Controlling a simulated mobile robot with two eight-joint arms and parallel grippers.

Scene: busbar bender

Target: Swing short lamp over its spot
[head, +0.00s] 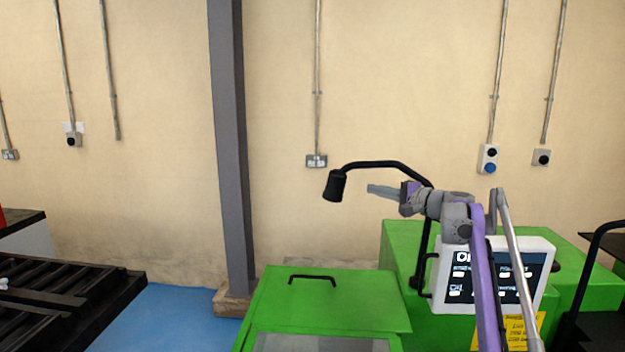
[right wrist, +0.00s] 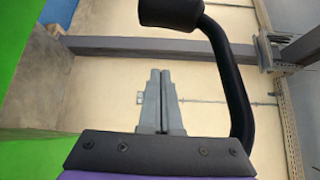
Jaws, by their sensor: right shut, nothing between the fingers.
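The short lamp is a black lamp with a curved neck (head: 375,164) and a cylindrical head (head: 336,186). It rises from behind the control panel and its head hangs over the green machine at the left. My right gripper (head: 372,190) is shut and empty, just right of the lamp head and below the neck in the head view. In the right wrist view the closed fingers (right wrist: 160,80) point up the picture, with the lamp neck (right wrist: 237,85) to their right and the lamp head (right wrist: 170,12) beyond the tips. I cannot tell whether they touch. My left gripper is not in view.
The green machine (head: 330,295) has a black handle on its lid. A grey post (head: 230,150) stands at the left, and a black roller table (head: 65,300) lies far left. Blue floor (head: 165,315) between is clear.

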